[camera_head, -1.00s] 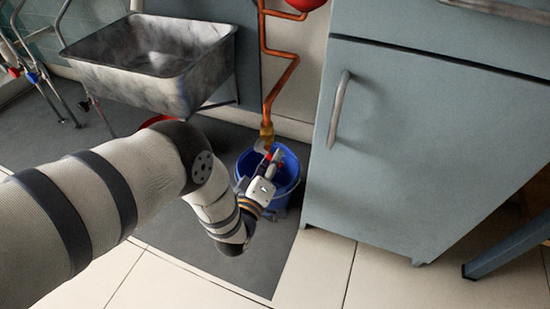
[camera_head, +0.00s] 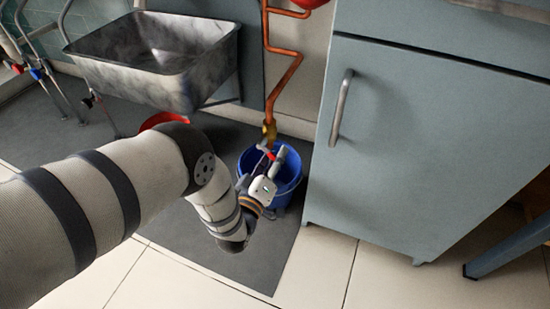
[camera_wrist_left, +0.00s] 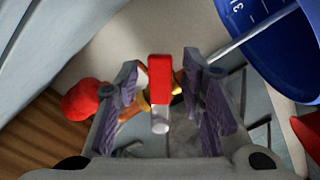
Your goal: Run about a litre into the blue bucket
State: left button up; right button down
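The blue bucket (camera_head: 289,181) stands on the grey mat below the brass tap (camera_head: 269,131) at the end of a copper pipe. Its inside, with scale marks, shows at the upper right of the left wrist view (camera_wrist_left: 262,38). The tap's red lever (camera_head: 265,151) is just below the brass body. My left gripper (camera_head: 262,168) is at the tap, above the bucket. In the left wrist view its fingers are apart on both sides of the red lever (camera_wrist_left: 159,78), with gaps visible. I cannot make out water. My right gripper is not in view.
A metal sink (camera_head: 160,60) stands at the left, with a red object (camera_head: 160,121) on the floor below it. A blue-grey cabinet (camera_head: 420,150) stands close to the right of the bucket. Tiled floor is clear in front.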

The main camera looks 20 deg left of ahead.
pick_arm(q)
jog(key=s, duration=1.2)
jog(key=shift+a, duration=0.15)
dwell(6.7)
